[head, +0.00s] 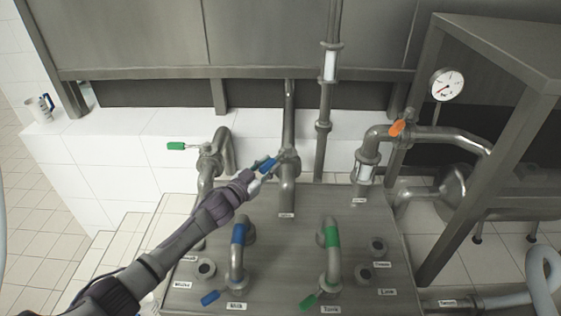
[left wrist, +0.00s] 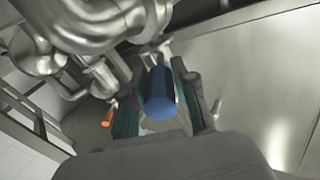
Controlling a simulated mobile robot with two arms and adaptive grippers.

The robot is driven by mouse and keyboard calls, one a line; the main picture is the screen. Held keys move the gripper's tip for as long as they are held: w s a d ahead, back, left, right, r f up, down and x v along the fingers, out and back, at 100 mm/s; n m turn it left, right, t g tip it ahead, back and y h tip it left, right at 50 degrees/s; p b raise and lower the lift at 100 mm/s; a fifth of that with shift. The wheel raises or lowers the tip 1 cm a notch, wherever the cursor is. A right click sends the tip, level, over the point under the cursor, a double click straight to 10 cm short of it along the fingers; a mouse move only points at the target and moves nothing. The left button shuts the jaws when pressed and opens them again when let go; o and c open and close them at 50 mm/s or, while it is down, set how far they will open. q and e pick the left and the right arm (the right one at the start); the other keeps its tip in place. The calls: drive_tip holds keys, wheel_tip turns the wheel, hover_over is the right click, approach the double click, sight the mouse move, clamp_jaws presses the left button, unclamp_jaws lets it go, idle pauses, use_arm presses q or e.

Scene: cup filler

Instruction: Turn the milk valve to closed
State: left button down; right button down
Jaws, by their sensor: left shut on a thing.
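A valve with a blue handle (head: 269,164) sits on the middle vertical steel pipe (head: 289,180) behind the panel. My left gripper (head: 259,171) is shut on this handle, which points left and slightly down from the valve. In the left wrist view the blue handle (left wrist: 158,94) lies between my two fingers. A second blue handle (head: 210,298) is at the foot of the blue-banded front pipe (head: 238,250); the label there seems to read Milk. The label below the gripped valve's pipe is too small to read. My right gripper is not in view.
A green handle (head: 176,146) is on the left pipe, another green handle (head: 309,301) at the front. An orange handle (head: 397,128) sits on the right pipe below a gauge (head: 447,85). A cup (head: 41,108) stands on the far-left ledge. A steel frame (head: 470,160) blocks the right.

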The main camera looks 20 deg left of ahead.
use_arm(q)
drive_tip(key=w+a+m+g+h+b, duration=0.1)
drive_tip(key=m+g+h+b, duration=0.1)
drive_tip(key=b, duration=0.2)
drive_tip(key=w+a+m+g+h+b, duration=0.1)
drive_tip(key=a+m+g+h+b, duration=0.1)
drive_tip(key=h+b, duration=0.1)
drive_tip(key=w+a+m+g+h+b, duration=0.1)
drive_tip(key=m+g+h+b, duration=0.1)
drive_tip(key=b, duration=0.4)
drive_tip(key=shift+w+a+r+m+h, duration=0.1)
drive_tip(key=shift+w+a+m+h, duration=0.25)
drive_tip(key=shift+h, duration=0.35)
drive_tip(key=shift+s, duration=0.1)
drive_tip(key=c, duration=1.1)
unclamp_jaws()
drive_tip(key=shift+o, duration=1)
wheel_tip(320, 180, up, 10)
